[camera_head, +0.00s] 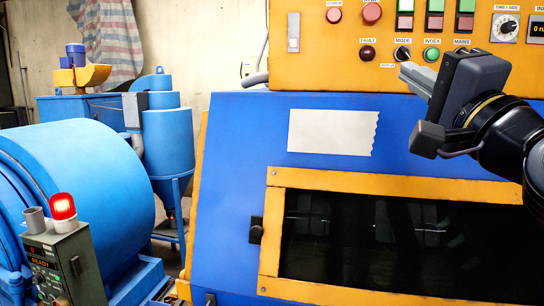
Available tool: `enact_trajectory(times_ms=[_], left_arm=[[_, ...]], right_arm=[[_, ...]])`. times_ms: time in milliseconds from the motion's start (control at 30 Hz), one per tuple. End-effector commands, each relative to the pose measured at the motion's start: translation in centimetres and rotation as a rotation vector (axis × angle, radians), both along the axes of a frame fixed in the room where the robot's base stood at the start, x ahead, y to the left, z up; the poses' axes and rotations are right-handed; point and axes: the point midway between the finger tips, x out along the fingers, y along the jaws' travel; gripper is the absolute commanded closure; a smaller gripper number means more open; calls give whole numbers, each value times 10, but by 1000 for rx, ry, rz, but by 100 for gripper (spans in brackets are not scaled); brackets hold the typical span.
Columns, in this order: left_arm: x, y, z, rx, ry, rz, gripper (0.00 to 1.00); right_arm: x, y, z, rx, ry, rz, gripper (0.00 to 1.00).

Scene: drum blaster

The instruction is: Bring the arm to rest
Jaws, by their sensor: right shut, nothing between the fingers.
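My right gripper (415,79) comes in from the right edge, in front of the upper right of the blue and yellow machine (240,150). Its pale fingers point left, just below the mode switch (402,53) and the green index button (431,54). The fingers are together and hold nothing. I cannot tell from this view how far they are from the panel. My left gripper is out of view.
The yellow control panel (335,60) carries several buttons and knobs. Below it are a white paper (332,132) and a yellow-framed dark window (330,235).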

Motion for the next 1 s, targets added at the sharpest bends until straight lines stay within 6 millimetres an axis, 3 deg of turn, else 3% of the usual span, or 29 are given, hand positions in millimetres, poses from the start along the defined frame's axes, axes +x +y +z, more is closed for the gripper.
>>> enact_trajectory(times_ms=[167,267,467,600,700,800,900,1000], left_arm=[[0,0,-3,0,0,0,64],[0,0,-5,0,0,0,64],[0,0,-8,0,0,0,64],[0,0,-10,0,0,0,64],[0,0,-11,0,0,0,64],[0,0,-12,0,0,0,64],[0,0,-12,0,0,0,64],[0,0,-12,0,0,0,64]], right_arm=[[1,6,-102,-294,188,-22,100],[-8,2,-177,-485,327,-10,100],[-50,-11,-325,-803,598,90,100],[-97,-17,-417,-974,762,216,100],[-131,-18,-468,-1062,850,315,100],[-157,-18,-502,-1122,906,397,100],[-174,-17,-521,-1155,939,450,100],[-180,-16,-528,-1168,950,470,100]])
